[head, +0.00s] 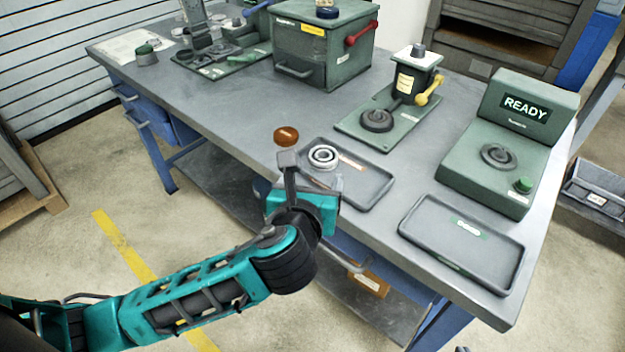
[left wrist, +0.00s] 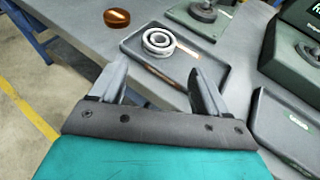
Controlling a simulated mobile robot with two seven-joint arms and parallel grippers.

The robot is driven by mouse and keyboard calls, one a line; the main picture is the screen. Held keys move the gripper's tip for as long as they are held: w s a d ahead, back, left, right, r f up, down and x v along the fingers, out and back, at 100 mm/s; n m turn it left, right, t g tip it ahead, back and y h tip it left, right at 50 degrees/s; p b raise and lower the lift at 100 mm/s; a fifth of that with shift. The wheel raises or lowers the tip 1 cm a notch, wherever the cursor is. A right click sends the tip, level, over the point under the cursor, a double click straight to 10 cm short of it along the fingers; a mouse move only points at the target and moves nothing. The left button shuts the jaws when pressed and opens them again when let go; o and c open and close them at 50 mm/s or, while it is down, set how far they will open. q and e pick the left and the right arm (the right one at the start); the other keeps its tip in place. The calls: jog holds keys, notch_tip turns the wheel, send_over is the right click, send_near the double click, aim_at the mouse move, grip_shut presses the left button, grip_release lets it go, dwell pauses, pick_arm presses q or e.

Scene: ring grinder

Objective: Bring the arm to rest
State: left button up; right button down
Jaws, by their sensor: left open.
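My left arm reaches in from the left in the head view, and its teal gripper (head: 300,165) is over the front edge of the workbench. In the left wrist view the two fingers of my left gripper (left wrist: 160,85) stand apart with nothing between them. A silver bearing ring (head: 323,157) lies in the left part of a dark tray (head: 365,197), just beyond the fingers; the ring also shows in the left wrist view (left wrist: 158,40). The gripper hides part of the tray in the head view. My right gripper is not in view.
A brown-orange round piece (head: 287,136) lies left of the tray. A second, empty tray (head: 460,250) is at the front right. Behind stand a green machine reading READY (head: 525,108), a press with a yellow lever (head: 415,75) and a green box with a red lever (head: 320,50).

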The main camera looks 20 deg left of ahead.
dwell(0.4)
pick_arm(q)
jog(key=s+a+f+n+g+h, duration=0.1)
jog(key=s+a+f+n+g, duration=0.2)
jog(key=s+n, duration=0.55)
jog(key=s+a+f+n+g+h, duration=0.1)
jog(key=s+f+n+g, duration=0.35)
jog(key=n, duration=0.75)
jog(key=s+a+f+n+g+h, duration=0.1)
jog(key=s+a+f+n+g, duration=0.15)
jog(key=s+n, duration=0.65)
jog(key=w+d+f+n+t+h, duration=0.1)
jog(key=w+d+f+n+t, duration=0.1)
jog(key=w+f+t, duration=0.5)
notch_tip(320, 180, down, 3)
jog(key=shift+w+d+r, duration=0.2)
jog(key=shift+w+d, duration=0.7)
jog(key=shift+w, duration=0.2)
